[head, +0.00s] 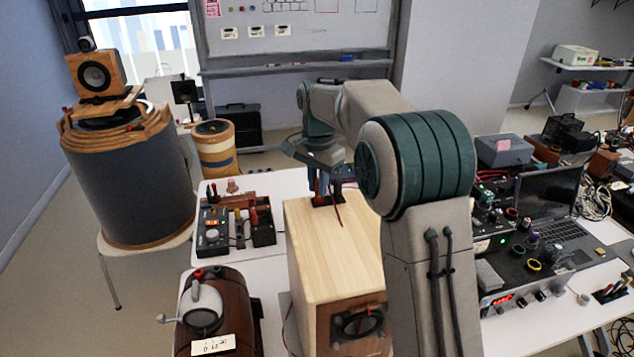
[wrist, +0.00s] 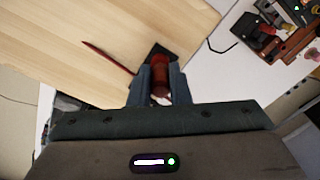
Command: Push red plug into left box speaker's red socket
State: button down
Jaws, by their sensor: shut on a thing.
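A box speaker (head: 335,240) with a pale wood top stands on the white table in the middle of the head view. Its top also fills the upper left of the wrist view (wrist: 90,40). My gripper (head: 321,190) is at the far end of this top, pointing down. In the wrist view my gripper (wrist: 160,84) is shut on a red plug (wrist: 160,75), held between the two fingers. A black plate (wrist: 162,52) lies at the plug's far end. The red socket is hidden, and I cannot tell whether the plug is in it. A red lead (wrist: 108,58) lies beside the gripper.
A black instrument with knobs (head: 213,228) stands left of the speaker. A brown barrel-shaped speaker (head: 230,318) is at the front left. Cluttered equipment and a laptop (head: 540,190) fill the right table. My arm hides part of the speaker's right side.

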jog(key=shift+f, duration=0.4)
jog(key=c, duration=1.3)
grip_release()
jog(key=shift+r, duration=0.15)
jog(key=shift+r+p, duration=1.8)
jog(key=shift+r, duration=1.85)
